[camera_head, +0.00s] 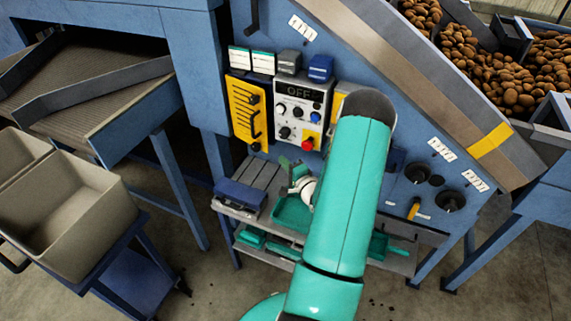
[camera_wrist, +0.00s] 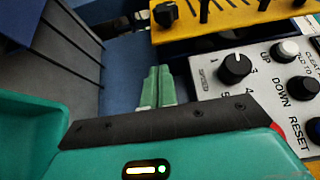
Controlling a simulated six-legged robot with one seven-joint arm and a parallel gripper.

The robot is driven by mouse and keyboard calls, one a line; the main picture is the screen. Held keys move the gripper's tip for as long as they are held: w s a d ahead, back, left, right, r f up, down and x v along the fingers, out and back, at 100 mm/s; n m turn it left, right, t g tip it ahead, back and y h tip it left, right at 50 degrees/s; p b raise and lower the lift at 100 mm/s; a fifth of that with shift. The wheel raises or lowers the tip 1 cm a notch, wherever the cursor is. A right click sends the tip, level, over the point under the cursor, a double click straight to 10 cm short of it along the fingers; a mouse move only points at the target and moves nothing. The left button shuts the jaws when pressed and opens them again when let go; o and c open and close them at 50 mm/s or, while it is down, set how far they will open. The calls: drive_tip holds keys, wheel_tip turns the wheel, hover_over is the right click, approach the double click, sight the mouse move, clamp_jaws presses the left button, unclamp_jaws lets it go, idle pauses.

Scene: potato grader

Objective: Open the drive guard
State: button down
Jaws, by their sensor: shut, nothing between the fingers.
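The drive guard (camera_head: 240,107) is a yellow slotted panel on the blue machine frame, left of the control box, and looks closed flat against it. It has a dark handle (camera_head: 254,122) on its right side and a black knob (camera_head: 255,147) at its lower end. The guard's yellow edge (camera_wrist: 225,32) also crosses the top of the wrist view, with a black knob at its left. My gripper (camera_head: 286,163) is below and right of the guard, apart from it. Its green fingers (camera_wrist: 155,86) are together and empty in the wrist view.
The control box (camera_head: 298,106), reading OFF, with knobs and a red button, stands close right of the guard. A shelf (camera_head: 262,175) below holds a blue box (camera_head: 241,195) and a green tray (camera_head: 291,213). My arm hides part of the machine's middle.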

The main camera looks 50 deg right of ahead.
drive_tip(key=x, duration=0.6)
